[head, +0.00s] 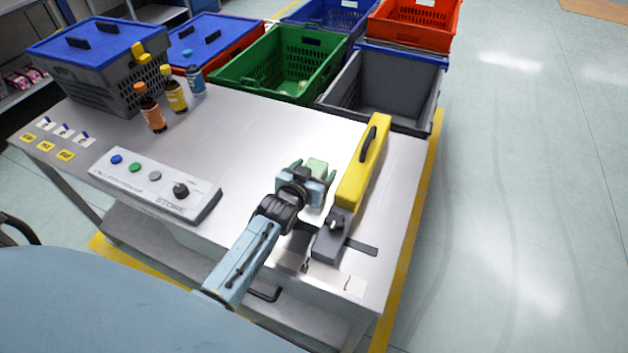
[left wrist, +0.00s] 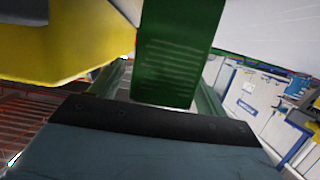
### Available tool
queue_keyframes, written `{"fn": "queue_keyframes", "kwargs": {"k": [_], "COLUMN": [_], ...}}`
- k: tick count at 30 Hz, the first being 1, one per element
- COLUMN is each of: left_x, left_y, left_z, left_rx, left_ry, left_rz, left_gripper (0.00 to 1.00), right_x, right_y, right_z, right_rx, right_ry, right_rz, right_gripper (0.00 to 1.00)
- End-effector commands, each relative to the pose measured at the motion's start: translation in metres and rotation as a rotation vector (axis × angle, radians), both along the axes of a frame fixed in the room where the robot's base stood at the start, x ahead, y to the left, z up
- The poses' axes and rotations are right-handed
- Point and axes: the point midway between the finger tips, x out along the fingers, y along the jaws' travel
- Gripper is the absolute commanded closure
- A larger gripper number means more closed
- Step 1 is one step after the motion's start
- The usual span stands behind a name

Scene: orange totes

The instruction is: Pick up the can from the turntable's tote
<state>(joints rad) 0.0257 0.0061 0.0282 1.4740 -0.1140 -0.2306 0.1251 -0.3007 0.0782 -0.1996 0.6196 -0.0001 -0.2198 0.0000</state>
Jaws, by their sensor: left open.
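I cannot make out a can or a turntable in either view. My left gripper (head: 308,170) is open over the front right part of the grey table (head: 260,150), just left of a yellow bar-shaped device. A small green block (head: 317,167) shows at its fingers. In the left wrist view a dark green block (left wrist: 178,50) stands between the two green fingers; I cannot tell whether they touch it. My right gripper is not in view.
The yellow device (head: 364,165) with a black handle stands close right of the gripper. A button panel (head: 145,180) lies left. Bottles (head: 175,95) and a lidded tote (head: 88,60) stand behind. Open green (head: 235,85) and grey (head: 430,95) totes are beyond the table.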

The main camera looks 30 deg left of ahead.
Motion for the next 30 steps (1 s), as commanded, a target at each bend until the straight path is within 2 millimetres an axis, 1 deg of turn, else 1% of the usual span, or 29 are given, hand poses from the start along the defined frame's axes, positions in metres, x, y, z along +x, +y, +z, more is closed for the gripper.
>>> {"fn": "queue_keyframes", "kwargs": {"k": [7,8,21,27,30], "left_x": [0.002,0.002,0.002,0.002,0.002], "left_y": [0.000,0.000,0.000,0.000,0.000], "left_z": [0.000,0.000,0.001,0.002,0.010], "left_rx": [0.001,0.001,0.001,0.001,0.001], "left_ry": [0.000,0.000,-0.003,-0.003,-0.004], "left_rz": [0.000,0.000,0.000,0.000,0.000], "left_gripper": [0.25,0.27,0.85,0.86,0.86], "right_x": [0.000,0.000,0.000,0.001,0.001], "right_y": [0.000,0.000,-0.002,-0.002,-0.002], "right_z": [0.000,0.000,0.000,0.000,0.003], "right_rx": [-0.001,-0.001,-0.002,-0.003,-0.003], "right_ry": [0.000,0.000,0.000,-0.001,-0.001], "right_rz": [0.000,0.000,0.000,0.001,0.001], "right_gripper": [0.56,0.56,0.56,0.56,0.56]}}
